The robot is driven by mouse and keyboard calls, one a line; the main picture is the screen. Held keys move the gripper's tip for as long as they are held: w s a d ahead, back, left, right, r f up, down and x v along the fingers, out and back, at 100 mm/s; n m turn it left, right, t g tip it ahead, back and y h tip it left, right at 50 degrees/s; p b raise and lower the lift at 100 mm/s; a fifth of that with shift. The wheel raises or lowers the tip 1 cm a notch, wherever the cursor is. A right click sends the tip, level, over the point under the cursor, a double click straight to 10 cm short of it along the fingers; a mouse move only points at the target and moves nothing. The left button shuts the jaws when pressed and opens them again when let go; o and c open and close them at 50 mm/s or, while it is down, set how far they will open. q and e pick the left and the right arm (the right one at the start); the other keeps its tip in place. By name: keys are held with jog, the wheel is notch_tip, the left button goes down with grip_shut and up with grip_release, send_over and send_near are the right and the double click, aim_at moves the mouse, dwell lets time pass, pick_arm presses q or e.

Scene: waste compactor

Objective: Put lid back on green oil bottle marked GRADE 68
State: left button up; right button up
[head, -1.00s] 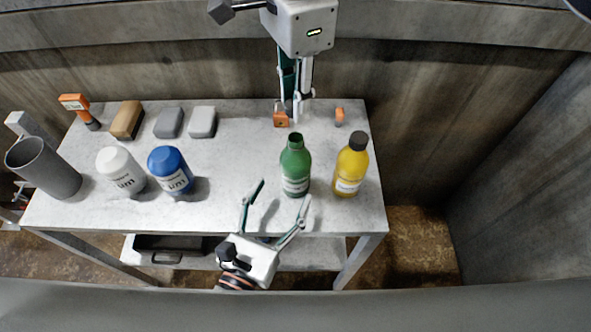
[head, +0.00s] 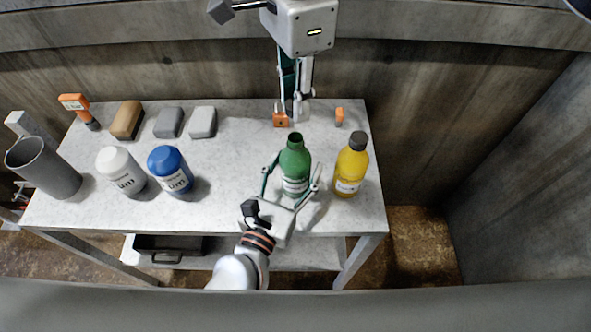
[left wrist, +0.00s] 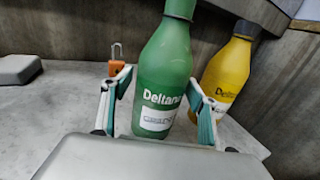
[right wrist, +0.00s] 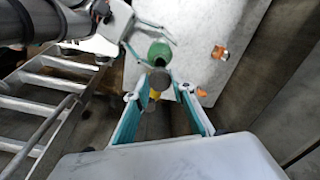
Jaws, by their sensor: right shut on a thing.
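The green bottle (head: 295,165) stands upright and uncapped on the table's right part. Its label reads "Deltana" in the left wrist view (left wrist: 163,80); the grade is too small to read. My left gripper (head: 294,168) is open, with one finger on each side of the green bottle and a gap at the left finger. My right gripper (head: 290,112) is behind the green bottle, high over the back of the table. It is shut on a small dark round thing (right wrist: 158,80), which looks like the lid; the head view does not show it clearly.
A yellow bottle (head: 350,170) with a dark cap stands close right of the green one. Blue (head: 171,172) and white (head: 121,172) bottles stand left. Small orange things (head: 281,120) (head: 339,117) lie at the back. The table's middle (head: 225,165) is clear.

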pick_arm(q)
jog(key=c, duration=1.3)
jog(key=shift+o, duration=0.2)
pick_arm(e)
send_near(296, 159)
jog(key=shift+w+f, duration=0.25)
jog(key=shift+w, duration=0.25)
jog(key=shift+w+f, duration=0.25)
jog(key=shift+w, duration=0.25)
jog(key=shift+a+f, duration=0.1)
jog(key=shift+f, duration=0.8)
jog(key=shift+f, duration=0.5)
